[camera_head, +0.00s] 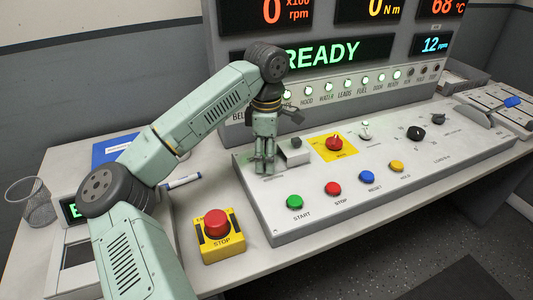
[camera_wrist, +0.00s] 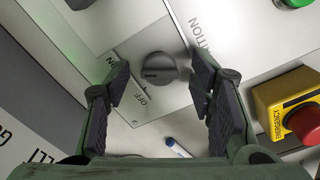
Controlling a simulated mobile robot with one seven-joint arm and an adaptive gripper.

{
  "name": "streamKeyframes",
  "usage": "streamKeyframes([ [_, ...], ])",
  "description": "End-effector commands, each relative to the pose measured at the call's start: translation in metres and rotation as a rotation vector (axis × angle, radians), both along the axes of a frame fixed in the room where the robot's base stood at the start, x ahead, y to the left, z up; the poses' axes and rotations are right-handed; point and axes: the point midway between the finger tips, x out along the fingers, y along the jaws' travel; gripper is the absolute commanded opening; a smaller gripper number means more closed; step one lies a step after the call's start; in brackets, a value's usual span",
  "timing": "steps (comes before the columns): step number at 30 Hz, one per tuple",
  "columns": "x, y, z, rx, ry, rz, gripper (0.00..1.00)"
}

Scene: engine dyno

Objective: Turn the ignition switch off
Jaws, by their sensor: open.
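The ignition switch is a dark grey round knob (camera_wrist: 160,68) with a raised bar across it, set on a light plate. The plate shows the word OFF, and IGNITION is printed on the panel beside it. I cannot tell for sure which mark the knob points to. My gripper (camera_head: 264,168) is open and points down over the left end of the sloping control panel (camera_head: 310,222). In the wrist view its two fingers stand on either side of the knob, with visible gaps. In the head view my gripper hides the knob.
A red emergency stop on a yellow box (camera_head: 216,226) stands left of the panel. Green (camera_head: 295,202), red, blue and yellow buttons line the panel's front. A red rotary switch (camera_head: 334,143) on a yellow plate and a small raised box (camera_head: 294,155) are to my gripper's right.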

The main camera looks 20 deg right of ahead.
Motion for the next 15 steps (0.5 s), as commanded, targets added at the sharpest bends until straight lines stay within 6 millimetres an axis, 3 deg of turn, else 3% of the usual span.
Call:
streamKeyframes([
  [2, 0.0000, 0.0000, 0.0000, 0.000, 0.000, 0.000, 0.49],
  [15, 0.0001, 0.0000, 0.0004, 0.000, 0.000, 0.000, 0.20],
])
